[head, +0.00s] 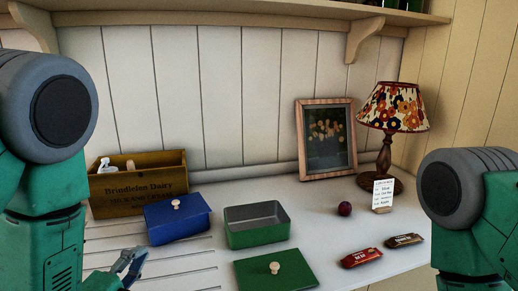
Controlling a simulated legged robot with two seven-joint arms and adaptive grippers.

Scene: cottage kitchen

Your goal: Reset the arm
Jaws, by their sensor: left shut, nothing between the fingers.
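My left arm comes in from the left edge. My left gripper (131,266) is low in the head view, shut and empty, in front of the blue lidded box (176,221). It is apart from the box and left of the green lid. Part of my right arm shows at the right edge, but its gripper is out of the picture.
An open green box (257,233) stands mid-counter, its green lid (276,270) lying in front. A wooden crate (140,187) stands behind the blue box. A dark red ball (345,208), two wrapped bars (362,257), a note card (383,194), a lamp (393,107) and a picture frame (326,140) are to the right.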

